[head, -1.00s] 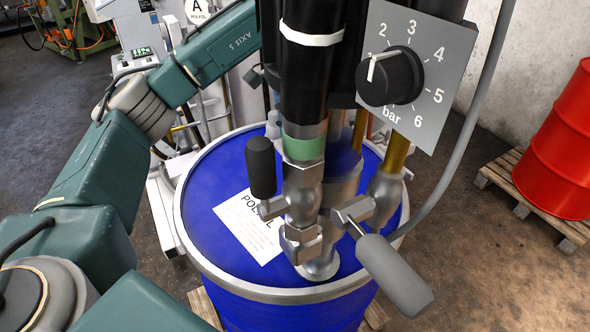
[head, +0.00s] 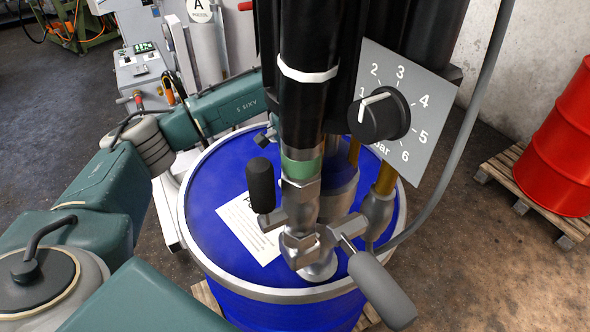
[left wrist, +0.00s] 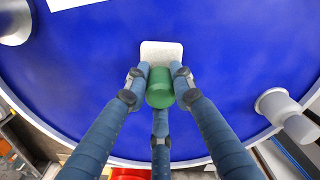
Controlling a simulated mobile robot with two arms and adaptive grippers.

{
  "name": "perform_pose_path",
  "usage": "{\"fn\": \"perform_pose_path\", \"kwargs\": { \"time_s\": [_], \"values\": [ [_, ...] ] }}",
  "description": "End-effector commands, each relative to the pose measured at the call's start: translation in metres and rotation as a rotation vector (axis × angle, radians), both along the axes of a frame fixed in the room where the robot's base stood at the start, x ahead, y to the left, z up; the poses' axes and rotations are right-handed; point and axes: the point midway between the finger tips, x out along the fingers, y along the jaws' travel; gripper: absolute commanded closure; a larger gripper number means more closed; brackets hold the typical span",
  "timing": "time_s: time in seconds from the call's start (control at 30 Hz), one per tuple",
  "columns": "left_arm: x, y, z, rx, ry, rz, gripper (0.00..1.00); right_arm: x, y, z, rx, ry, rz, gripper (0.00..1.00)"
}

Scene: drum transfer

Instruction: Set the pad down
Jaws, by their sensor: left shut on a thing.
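The pad (left wrist: 162,52) is a white block with a green round grip (left wrist: 160,92), seen in the left wrist view. My left gripper (left wrist: 158,78) has three blue-grey fingers shut around the green grip. The pad is over the blue drum lid (left wrist: 90,75), inside the rim. I cannot tell whether it touches the lid. My right gripper is not in view.
The pump with its valves and pressure dial (head: 380,115) stands on the drum lid beside a white paper label (head: 245,225). A grey hose (head: 470,130) hangs at its right. A red drum (head: 560,145) stands on a pallet (head: 520,180) at right. Grey fittings (left wrist: 285,110) edge the lid.

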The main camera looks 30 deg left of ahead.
Motion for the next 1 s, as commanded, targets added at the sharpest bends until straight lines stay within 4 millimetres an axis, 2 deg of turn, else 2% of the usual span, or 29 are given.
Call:
{"fn": "perform_pose_path", "kwargs": {
  "time_s": [0.17, 0.2, 0.27, 0.67, 0.77, 1.0],
  "values": [
    [0.0, 0.0, -0.005, 0.0, 0.0, 0.0, 1.0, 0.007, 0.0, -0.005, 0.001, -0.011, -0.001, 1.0],
    [0.0, 0.0, -0.003, -0.001, 0.0, 0.0, 0.69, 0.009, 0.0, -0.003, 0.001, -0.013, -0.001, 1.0],
    [0.0, 0.0, -0.003, -0.001, 0.0, 0.0, 0.58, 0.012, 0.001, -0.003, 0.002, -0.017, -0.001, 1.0],
    [0.001, 0.0, 0.003, -0.001, -0.002, 0.0, 0.58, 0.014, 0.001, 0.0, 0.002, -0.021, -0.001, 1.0],
    [0.002, 0.0, 0.016, 0.0, -0.006, 0.0, 0.58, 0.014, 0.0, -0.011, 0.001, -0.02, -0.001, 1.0],
    [0.002, -0.001, 0.068, -0.001, -0.007, 0.0, 0.58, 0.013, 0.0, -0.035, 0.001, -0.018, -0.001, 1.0]
  ]
}}
